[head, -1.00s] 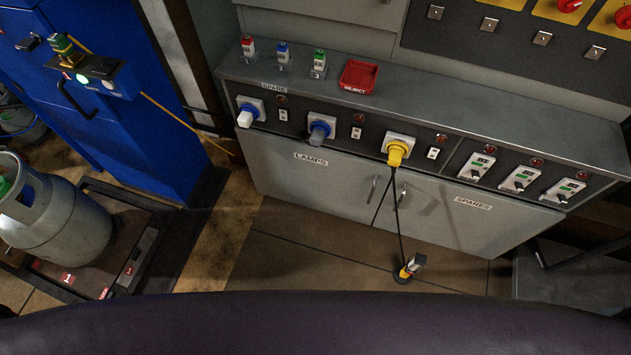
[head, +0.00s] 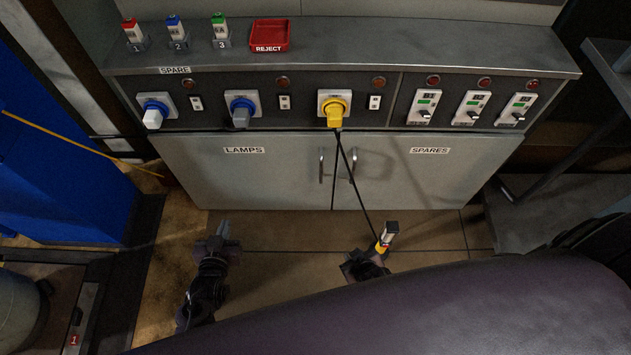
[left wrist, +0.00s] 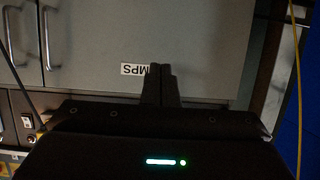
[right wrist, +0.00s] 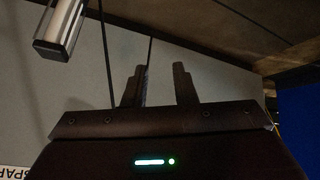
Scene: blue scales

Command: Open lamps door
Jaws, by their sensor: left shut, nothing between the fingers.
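The lamps door (head: 250,180) is the left grey cabinet door, labelled LAMPS, and it is shut. Its upright metal handle (head: 321,165) is near its right edge. The handle also shows upper left in the left wrist view (left wrist: 52,38). My left gripper (head: 222,232) is low in front of the door, left of the handle and apart from it. Its fingers (left wrist: 161,85) are together and empty. My right gripper (head: 365,262) is low in front of the spares door (head: 440,180), beside the cabled device. Its fingers (right wrist: 159,85) are apart.
A yellow plug (head: 334,110) has black cables hanging across the doors' middle. A white and yellow device (head: 387,237) is by my right gripper; it also shows upper left in the right wrist view (right wrist: 60,27). A blue cabinet (head: 60,185) stands left, a dark rack (head: 570,200) right.

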